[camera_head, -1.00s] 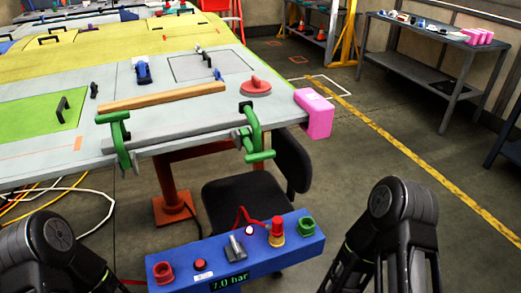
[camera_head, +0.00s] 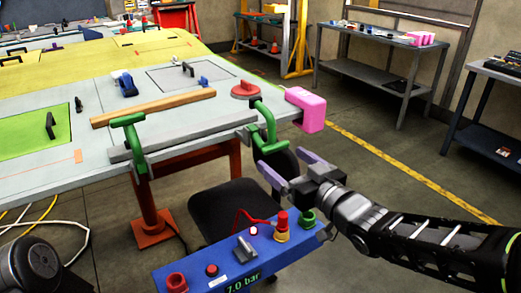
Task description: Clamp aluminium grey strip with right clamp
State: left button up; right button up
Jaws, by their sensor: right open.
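The aluminium grey strip (camera_head: 185,133) lies along the front edge of the wing table, between two green clamps. The right clamp (camera_head: 266,122) sits at the strip's right end, with its handle hanging in front of the edge. The left clamp (camera_head: 133,140) sits near the strip's left end. My right gripper (camera_head: 283,164) is open and empty, its two purple-grey fingers pointing toward the right clamp's lower part. The fingers appear just below and right of it; I cannot tell the exact gap. My left gripper is out of view; only a part of my left arm shows.
A blue control box (camera_head: 225,262) reading 7.0 bar stands below my right gripper. A black chair (camera_head: 232,212) is under the table edge. A pink block (camera_head: 306,108) sits on the table's right corner. A wooden bar (camera_head: 155,107) and red disc (camera_head: 245,90) lie behind the strip.

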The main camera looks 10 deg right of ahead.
aim_at(274, 145)
jog(key=shift+s+d+r, duration=0.1)
jog(key=shift+s+r, duration=0.05)
jog(key=shift+r, duration=0.35)
jog(key=shift+s+d+r, duration=0.1)
jog(key=shift+r, duration=0.35)
jog(key=shift+w+a, duration=0.1)
jog(key=x, duration=0.7)
jog(key=shift+w+a+p, duration=0.15)
jog(key=shift+w+p, duration=0.15)
jog(key=shift+p, duration=0.1)
grip_shut()
